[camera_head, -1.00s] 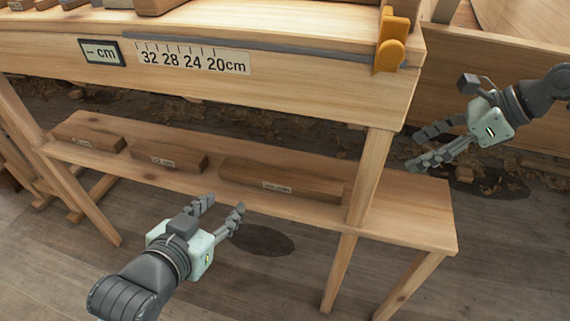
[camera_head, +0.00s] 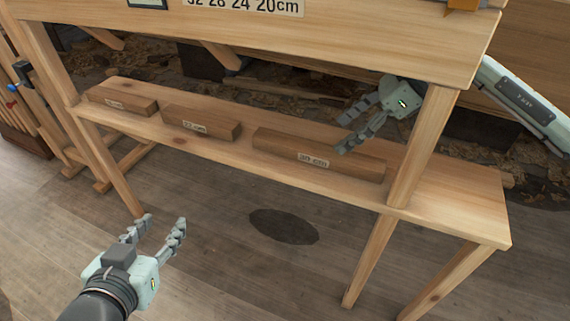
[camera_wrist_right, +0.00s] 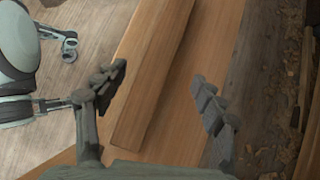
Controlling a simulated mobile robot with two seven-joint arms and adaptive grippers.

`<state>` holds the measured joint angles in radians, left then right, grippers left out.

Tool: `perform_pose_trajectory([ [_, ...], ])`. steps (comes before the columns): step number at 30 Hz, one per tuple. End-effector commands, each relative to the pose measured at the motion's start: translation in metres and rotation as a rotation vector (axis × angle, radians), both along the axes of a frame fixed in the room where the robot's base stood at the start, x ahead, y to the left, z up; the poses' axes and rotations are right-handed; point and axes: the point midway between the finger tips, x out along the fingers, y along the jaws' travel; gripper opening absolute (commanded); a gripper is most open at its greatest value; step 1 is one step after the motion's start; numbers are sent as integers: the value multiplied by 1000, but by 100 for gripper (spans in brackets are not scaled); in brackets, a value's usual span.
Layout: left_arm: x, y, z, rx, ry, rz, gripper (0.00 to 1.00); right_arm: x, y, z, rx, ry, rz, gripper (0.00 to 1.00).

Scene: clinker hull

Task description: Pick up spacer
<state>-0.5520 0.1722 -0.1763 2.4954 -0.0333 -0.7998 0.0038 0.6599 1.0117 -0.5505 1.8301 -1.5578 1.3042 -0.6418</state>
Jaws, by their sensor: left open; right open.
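Three brown wooden spacers lie in a row on the low shelf. The longest spacer (camera_head: 318,157) is at the right, with a label that seems to read 30 cm. The middle spacer (camera_head: 201,122) and the left spacer (camera_head: 122,100) are shorter. My right gripper (camera_head: 345,132) is open, above and behind the longest spacer. In the right wrist view, that spacer (camera_wrist_right: 152,85) runs between the spread fingers (camera_wrist_right: 160,92), nearer the left one, and is not gripped. My left gripper (camera_head: 160,226) is open and empty, in front of the shelf.
The shelf (camera_head: 455,204) has bare room at its right end. A bench leg (camera_head: 425,145) stands just right of the longest spacer. Wood shavings cover the ground behind.

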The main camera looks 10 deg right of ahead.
Motion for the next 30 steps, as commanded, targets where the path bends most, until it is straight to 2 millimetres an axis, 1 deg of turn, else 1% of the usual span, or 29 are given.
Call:
perform_pose_trajectory([
  [5,0,-1,-1,-1,-4,-1,43,3,6,-10,1,1,0,69],
  [11,0,-1,0,-3,-5,-1,43,8,20,-26,2,1,1,69],
  [16,-1,1,-3,3,9,3,43,16,37,-44,3,1,2,69],
  [19,0,1,-3,2,5,2,43,20,43,-55,1,1,0,69],
  [22,0,0,-2,1,3,1,43,21,47,-60,1,0,-1,69],
  [29,0,0,-2,0,2,0,43,21,47,-60,0,-1,-1,69],
  [30,0,0,-2,0,2,0,43,21,47,-60,0,-1,-1,64],
])
